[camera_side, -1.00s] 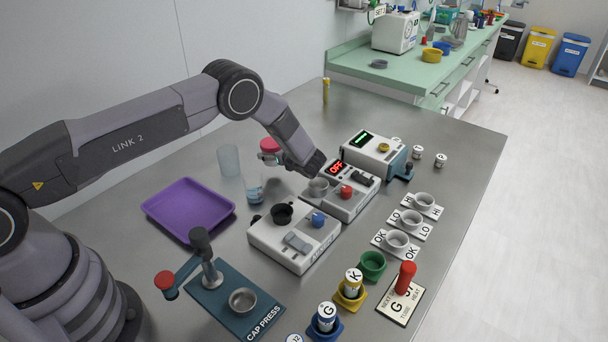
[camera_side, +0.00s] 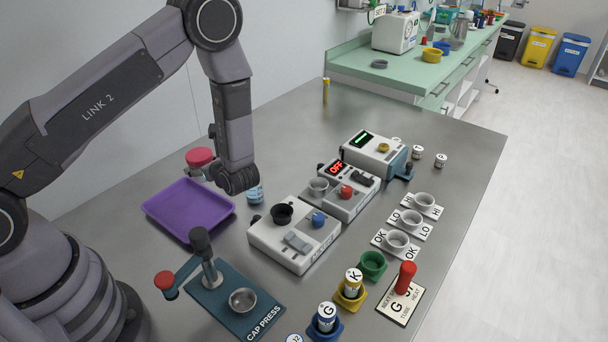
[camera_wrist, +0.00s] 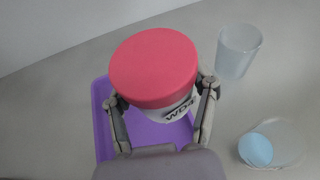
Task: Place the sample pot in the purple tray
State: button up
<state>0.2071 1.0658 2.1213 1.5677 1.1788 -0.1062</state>
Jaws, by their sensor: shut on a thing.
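The sample pot has a red lid and a white body with dark print. In the wrist view the pot (camera_wrist: 154,68) sits between the two fingers of my gripper (camera_wrist: 160,112), which is shut on it. In the side view the pot (camera_side: 200,158) is held up behind my wrist, with its body partly hidden. My gripper (camera_side: 208,172) is mostly hidden there by my arm. The purple tray (camera_side: 185,208) lies empty on the steel table. In the wrist view the tray (camera_wrist: 102,128) shows below the pot, which covers much of it.
A clear cup (camera_wrist: 238,50) and a clear vessel with something blue (camera_wrist: 262,147) stand right of the tray in the wrist view. The cap press (camera_side: 235,300) is in front of the tray. A white device (camera_side: 292,240) stands to its right.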

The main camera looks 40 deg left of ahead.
jog(key=g, duration=0.1)
send_over(189, 211)
notch_tip(189, 211, down, 2)
jog(key=shift+n, duration=0.5)
jog(key=shift+f, duration=3.65)
jog(key=shift+f, duration=0.15)
jog(key=o, duration=0.9)
jog(key=shift+o, duration=0.2)
